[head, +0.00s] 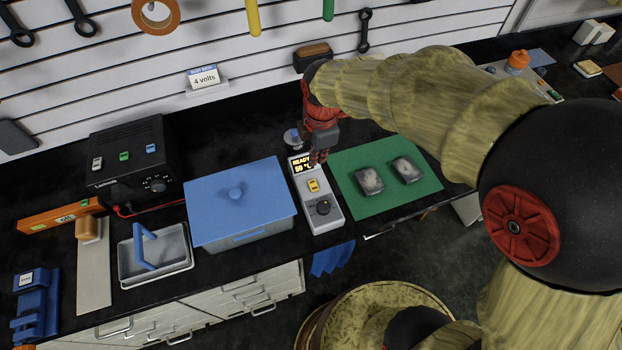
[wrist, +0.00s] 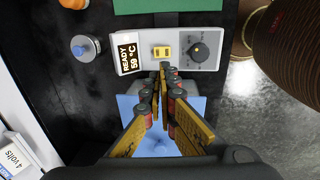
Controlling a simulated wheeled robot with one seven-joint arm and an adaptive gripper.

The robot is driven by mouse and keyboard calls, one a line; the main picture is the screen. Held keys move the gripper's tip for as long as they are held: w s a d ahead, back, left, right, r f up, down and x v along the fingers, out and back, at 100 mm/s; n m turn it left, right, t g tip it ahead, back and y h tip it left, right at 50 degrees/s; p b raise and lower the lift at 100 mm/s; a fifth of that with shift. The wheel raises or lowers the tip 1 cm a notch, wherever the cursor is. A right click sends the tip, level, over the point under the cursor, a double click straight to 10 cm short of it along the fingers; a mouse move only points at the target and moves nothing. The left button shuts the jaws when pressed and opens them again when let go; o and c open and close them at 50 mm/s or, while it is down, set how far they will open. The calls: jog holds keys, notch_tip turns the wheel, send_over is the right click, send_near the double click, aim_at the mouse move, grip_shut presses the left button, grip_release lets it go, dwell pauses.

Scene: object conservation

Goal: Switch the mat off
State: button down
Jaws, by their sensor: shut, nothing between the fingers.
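The green mat (head: 422,181) lies on the black bench with two grey blocks (head: 370,181) on it. Its edge also shows at the top of the wrist view (wrist: 180,5). My gripper (head: 318,157) is shut and empty above the display end of the box. In the wrist view my fingertips (wrist: 166,70) are close to the yellow switch; I cannot tell if they touch.
A blue-lidded container (head: 240,205) stands left of the control box. Farther left are a grey tray with a blue handle (head: 152,252) and a black power supply (head: 135,165). A small round metal thing with a blue knob (wrist: 84,48) stands near the display end of the box.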

jog(key=b, duration=0.2)
send_near(315, 188)
jog(key=f, duration=0.1)
jog(key=w+f, duration=0.1)
jog(key=f, duration=0.1)
jog(key=w+f, duration=0.1)
jog(key=f, duration=0.1)
jog(key=shift+a+f, duration=0.15)
jog(key=shift+a, duration=0.15)
jog(key=shift+w+f, duration=0.2)
jog(key=shift+f, duration=0.45)
jog(key=shift+w+a+f, duration=0.1)
jog(key=shift+w+f, duration=0.05)
jog(key=shift+f, duration=0.2)
jog(key=shift+s+d+f, duration=0.1)
jog(key=shift+s+d, duration=0.15)
jog(key=shift+s, duration=0.7)
